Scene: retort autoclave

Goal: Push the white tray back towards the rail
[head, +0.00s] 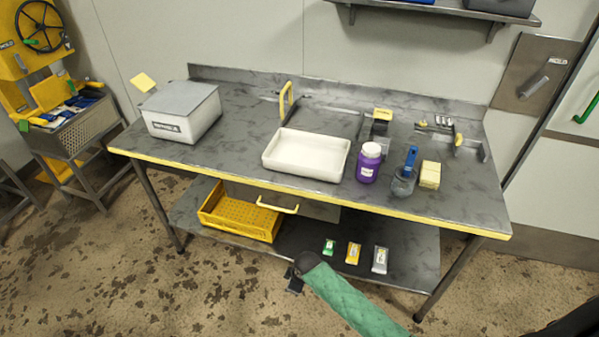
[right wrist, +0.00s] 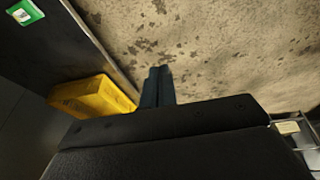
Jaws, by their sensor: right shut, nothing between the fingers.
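The white tray (head: 305,152) is shallow and empty. It lies on the metal table in the head view, near the middle, closer to the front edge than the back. A low metal rail (head: 325,108) runs across the table behind it, with bare tabletop between them. My right gripper (head: 294,282) is low in front of the table, below the tabletop and well away from the tray. Its fingers also show in the right wrist view (right wrist: 157,88), shut together and empty. The tray is not in the right wrist view. My left gripper is not in view.
A lidded box (head: 183,112) stands left. A yellow crate (head: 238,213) and small packets sit on the lower shelf. A drawer handle (head: 277,205) projects below the tabletop.

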